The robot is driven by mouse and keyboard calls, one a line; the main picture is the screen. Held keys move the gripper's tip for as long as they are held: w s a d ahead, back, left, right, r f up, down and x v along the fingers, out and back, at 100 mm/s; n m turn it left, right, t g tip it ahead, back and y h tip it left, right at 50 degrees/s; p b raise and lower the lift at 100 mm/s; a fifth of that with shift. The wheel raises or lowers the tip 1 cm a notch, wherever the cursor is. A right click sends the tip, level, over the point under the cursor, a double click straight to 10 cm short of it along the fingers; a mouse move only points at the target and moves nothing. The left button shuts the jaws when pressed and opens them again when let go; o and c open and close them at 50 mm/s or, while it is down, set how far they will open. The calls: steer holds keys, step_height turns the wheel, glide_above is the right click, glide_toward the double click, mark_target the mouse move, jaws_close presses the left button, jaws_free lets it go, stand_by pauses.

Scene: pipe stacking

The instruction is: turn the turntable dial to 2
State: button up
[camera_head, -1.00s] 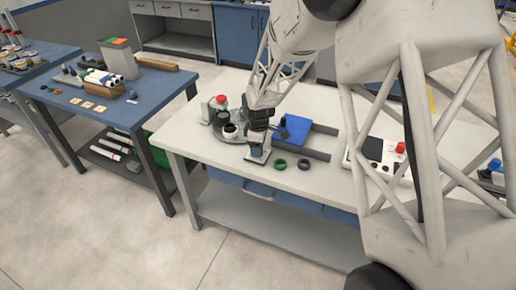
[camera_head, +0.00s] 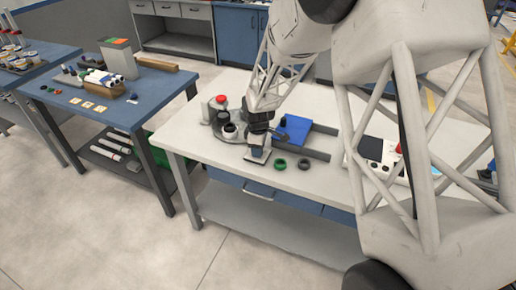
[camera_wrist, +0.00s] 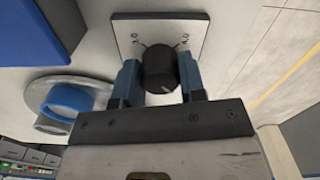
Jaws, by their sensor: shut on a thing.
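The dial is a black round knob (camera_wrist: 160,72) on a light square plate (camera_wrist: 184,24) with printed marks near its edges, in the wrist view. Some marks are covered by my gripper, and I cannot tell the dial's setting. My gripper (camera_wrist: 159,80) has a blue finger on each side of the knob and is shut on it. In the head view my gripper (camera_head: 257,148) is down at the small plate (camera_head: 256,158) near the table's front edge. The round grey turntable (camera_head: 216,135) stands just left of it and carries dark round parts.
A red button (camera_head: 221,99) stands on a box behind the turntable. A blue tray (camera_head: 294,129) lies right of my gripper. A green ring (camera_head: 280,164) and a dark ring (camera_head: 304,164) lie in front. The white table's (camera_head: 195,150) front left is clear.

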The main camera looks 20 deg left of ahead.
steer(key=shift+m, duration=0.3)
steer(key=m, duration=0.8)
steer(key=shift+m, duration=0.3)
steer(key=m, duration=0.4)
steer(key=shift+m, duration=2.3)
steer(key=o, duration=0.9)
steer(key=shift+r, duration=0.1)
